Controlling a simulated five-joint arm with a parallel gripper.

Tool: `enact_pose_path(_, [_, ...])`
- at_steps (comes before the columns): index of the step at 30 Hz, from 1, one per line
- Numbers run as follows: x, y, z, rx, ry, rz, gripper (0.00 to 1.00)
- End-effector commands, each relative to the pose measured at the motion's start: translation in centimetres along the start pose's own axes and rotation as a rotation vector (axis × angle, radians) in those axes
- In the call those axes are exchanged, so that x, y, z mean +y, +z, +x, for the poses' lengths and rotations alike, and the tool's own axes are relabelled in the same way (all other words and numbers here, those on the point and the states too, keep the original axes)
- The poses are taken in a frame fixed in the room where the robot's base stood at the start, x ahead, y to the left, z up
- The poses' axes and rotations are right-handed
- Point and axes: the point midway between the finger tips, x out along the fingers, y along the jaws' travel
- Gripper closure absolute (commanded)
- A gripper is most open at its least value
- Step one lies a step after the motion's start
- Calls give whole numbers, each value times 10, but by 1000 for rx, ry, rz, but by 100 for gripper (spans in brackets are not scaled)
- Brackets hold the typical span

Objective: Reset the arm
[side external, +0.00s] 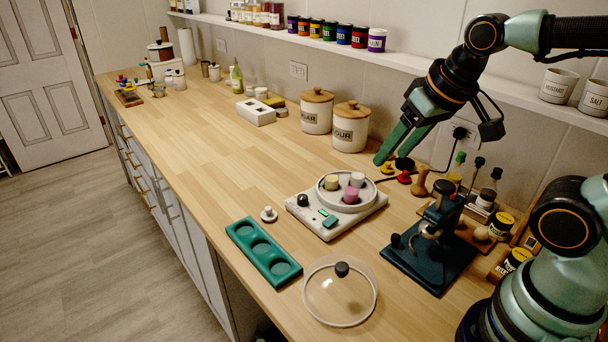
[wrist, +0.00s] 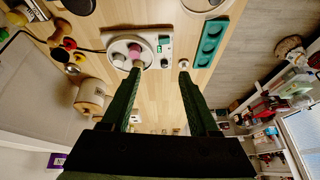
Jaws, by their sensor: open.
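My gripper (side external: 391,158) hangs in the air above the counter, to the right of the flour canister (side external: 350,132) in the side view. In the wrist view its two green fingers (wrist: 160,78) stand wide apart with nothing between them. Near it is a white device with a round dish (side external: 325,203) holding yellow, pink and white pieces. The device also shows beyond the fingers in the wrist view (wrist: 165,48). A green tray with three round hollows (side external: 242,244) and a clear round lid (side external: 322,308) lie in front of the device.
A dark press-like stand (side external: 425,272) is right of the device. A small white knobbed piece (side external: 268,214) lies beside the green tray. Bottles (side external: 487,190) and jars stand near my arm. A wall shelf (side external: 345,48) runs above. The counter's middle-left (side external: 210,145) is clear.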

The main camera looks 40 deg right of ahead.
Motion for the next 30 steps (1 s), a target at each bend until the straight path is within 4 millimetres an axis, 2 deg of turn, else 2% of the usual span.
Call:
enact_pose_path(6, [10,-1,-4,42,13,-120,39])
enact_pose_path(30, [10,-2,-4,41,12,-123,39])
